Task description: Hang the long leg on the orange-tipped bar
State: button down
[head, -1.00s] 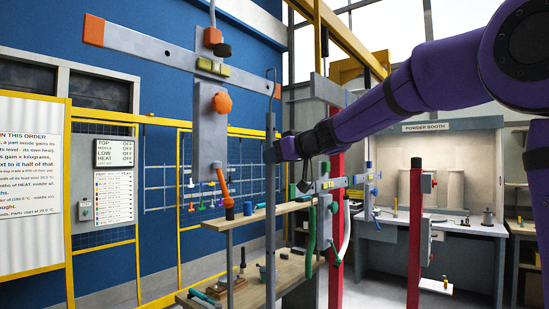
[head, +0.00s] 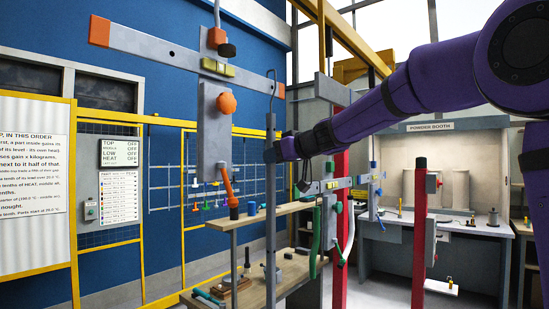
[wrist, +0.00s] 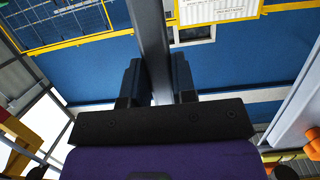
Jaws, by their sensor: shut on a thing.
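The long leg (head: 270,215) is a thin grey upright bar with a wire hook (head: 272,75) at its top. My gripper (head: 278,150) is shut on it partway up; in the wrist view the leg (wrist: 153,45) stands between the two black fingers (wrist: 157,85). The orange-tipped bar (head: 150,47) is a grey crossbar hanging at the upper left, sloping down to the right in the picture. The hook overlaps the crossbar's right end near its orange tip (head: 281,91). I cannot tell from this view whether it touches the bar or is nearer or farther.
A grey plate with an orange knob (head: 227,103) and an orange handle hangs below the crossbar's middle. A wooden workbench (head: 255,283) with tools stands below. A red post (head: 419,240) and another crossbar with hanging parts are to the right. A powder booth is behind.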

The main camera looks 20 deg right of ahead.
jog(key=shift+f, duration=0.1)
jog(key=shift+f, duration=1.05)
jog(key=c, duration=0.8)
grip_release()
jog(key=shift+c, duration=0.2)
jog(key=v, duration=0.8)
